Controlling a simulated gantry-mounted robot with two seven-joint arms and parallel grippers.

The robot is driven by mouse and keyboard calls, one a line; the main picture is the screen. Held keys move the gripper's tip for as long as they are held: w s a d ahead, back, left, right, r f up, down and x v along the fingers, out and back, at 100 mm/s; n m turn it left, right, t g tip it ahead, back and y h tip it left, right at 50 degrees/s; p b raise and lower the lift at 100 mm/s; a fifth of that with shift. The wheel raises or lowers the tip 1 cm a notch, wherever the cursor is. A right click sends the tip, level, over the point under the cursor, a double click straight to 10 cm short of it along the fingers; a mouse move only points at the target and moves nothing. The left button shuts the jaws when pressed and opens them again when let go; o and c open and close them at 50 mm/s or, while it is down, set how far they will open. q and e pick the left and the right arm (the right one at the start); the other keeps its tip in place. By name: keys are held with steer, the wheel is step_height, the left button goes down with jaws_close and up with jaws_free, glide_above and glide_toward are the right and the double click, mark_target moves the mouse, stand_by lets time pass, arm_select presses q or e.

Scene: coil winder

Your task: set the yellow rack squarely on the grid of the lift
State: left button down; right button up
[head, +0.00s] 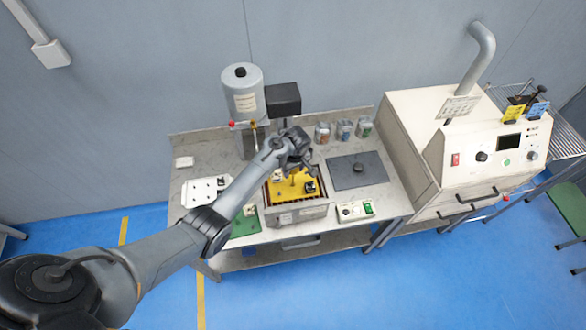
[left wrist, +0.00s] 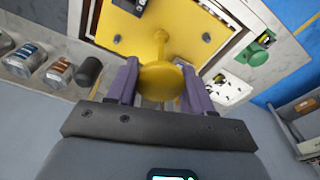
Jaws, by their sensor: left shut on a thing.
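The yellow rack (head: 287,190) is a flat plate with a central post and a round knob. In the head view it is over the lift (head: 300,214), a grey box with a dark grid inside its rim. I cannot tell whether the plate rests on the grid or hangs just above it. My left gripper (head: 297,168) is above the rack. In the left wrist view its purple fingers (left wrist: 160,90) are shut on the round knob of the yellow rack (left wrist: 130,25). A small black part sits on the plate. The arm hides some of the rack.
A dark plate with a knob (head: 357,169) lies right of the lift. A control box (head: 354,210) stands at the front edge. Several jars (head: 343,130) line the back. A grey cylinder (head: 242,92) stands behind left, and a white panel (head: 205,190) lies left. A large cream machine (head: 440,140) stands right.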

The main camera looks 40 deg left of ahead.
arm_select(q)
steer(key=shift+f, duration=0.1)
stand_by(0.7)
steer(key=shift+f+b, duration=0.45)
steer(key=shift+f, duration=0.3)
steer(key=shift+c, duration=1.8)
jaws_free()
steer(key=shift+f, duration=0.1)
steer(key=r, duration=0.7)
steer(key=d+r, duration=0.1)
steer(key=r, duration=0.3)
steer(key=shift+s+d, duration=0.1)
steer(key=shift+s, duration=0.1)
